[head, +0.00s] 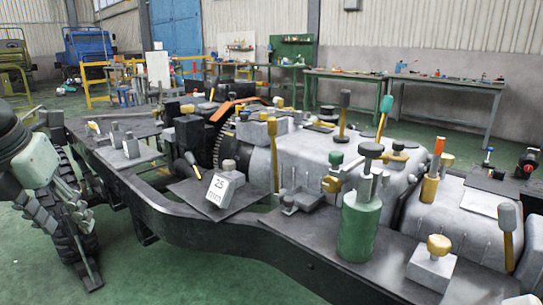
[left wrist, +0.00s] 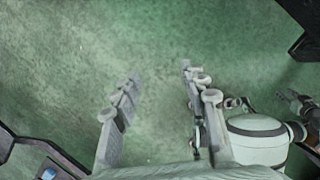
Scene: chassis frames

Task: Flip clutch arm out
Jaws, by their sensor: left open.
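My left gripper (head: 76,226) hangs at the left edge of the head view, outside the black chassis frame (head: 165,215) and in front of a tyre. In the left wrist view its two fingers (left wrist: 158,76) are apart, with only green floor between them. It touches nothing that I can make out. I cannot tell for sure which part is the clutch arm. My right gripper is not in view.
The chassis carries several knobs and levers, a green cylinder (head: 360,225) and a white block marked 25 (head: 225,189). The tyre (head: 68,225) stands close to the gripper. Workbenches (head: 440,83) stand behind. The green floor (head: 150,280) in front is clear.

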